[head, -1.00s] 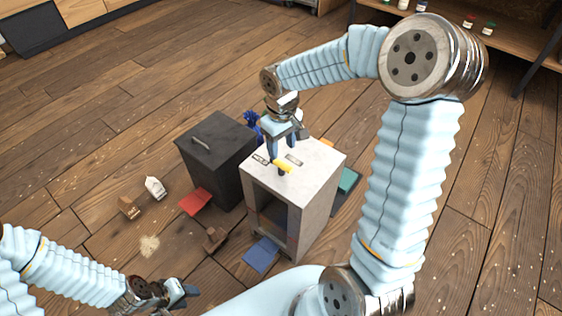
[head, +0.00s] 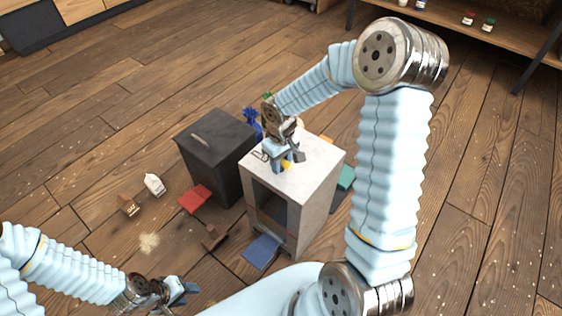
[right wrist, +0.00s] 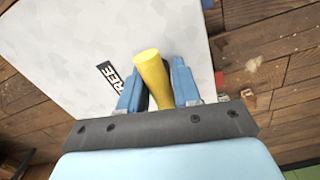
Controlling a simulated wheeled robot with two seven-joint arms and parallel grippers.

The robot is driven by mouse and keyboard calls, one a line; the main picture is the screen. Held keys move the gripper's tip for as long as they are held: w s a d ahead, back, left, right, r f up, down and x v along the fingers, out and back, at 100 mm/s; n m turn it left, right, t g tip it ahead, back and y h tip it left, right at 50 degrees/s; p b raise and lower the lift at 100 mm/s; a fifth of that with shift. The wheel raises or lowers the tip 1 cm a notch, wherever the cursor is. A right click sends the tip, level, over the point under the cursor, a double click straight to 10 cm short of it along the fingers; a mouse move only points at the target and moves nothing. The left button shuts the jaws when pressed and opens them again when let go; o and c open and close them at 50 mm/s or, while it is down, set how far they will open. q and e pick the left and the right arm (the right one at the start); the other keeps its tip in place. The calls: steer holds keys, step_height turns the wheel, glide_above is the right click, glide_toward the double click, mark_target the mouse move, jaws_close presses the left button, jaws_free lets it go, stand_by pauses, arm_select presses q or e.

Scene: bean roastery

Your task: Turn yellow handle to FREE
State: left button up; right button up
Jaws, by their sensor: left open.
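The yellow handle (head: 287,165) sits on the pale top of a box-shaped cabinet (head: 318,172), mostly covered by my right gripper (head: 284,162) in the head view. In the right wrist view the yellow handle (right wrist: 153,72) stands between the two blue fingers of the right gripper (right wrist: 158,88). The fingers are apart, with a narrow gap on the handle's left side; contact on its right side is unclear. The FREE label (right wrist: 110,77) lies on the top, left of the handle. My left gripper (head: 180,292) is open and empty at the lower left, away from the cabinet.
A dark box with a handle on its lid (head: 215,150) stands left of the cabinet. Red (head: 195,198), blue (head: 261,251) and teal (head: 346,178) flat pieces lie around them. A small white carton (head: 154,184) and a brown block (head: 129,206) are on the floor further left.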

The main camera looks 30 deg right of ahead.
jaws_close()
steer(key=shift+f+m+b, duration=0.1)
steer(key=shift+m+b, duration=0.6)
steer(key=shift+b, duration=0.1)
steer(key=shift+w+m+b, duration=0.1)
steer(key=shift+m+b, duration=0.85)
steer(key=shift+m, duration=0.25)
steer(key=m+b, duration=0.1)
steer(key=m, duration=0.2)
steer(key=shift+m+b, duration=0.3)
steer(key=shift+b, duration=0.05)
steer(key=m, duration=0.2)
steer(key=shift+m+b, duration=0.35)
steer(key=shift+m, duration=0.05)
steer(key=m, duration=0.2)
steer(key=shift+m, duration=0.4)
steer(key=shift+c, duration=2.2)
jaws_free()
steer(key=m, duration=0.4)
steer(key=shift+m, duration=0.4)
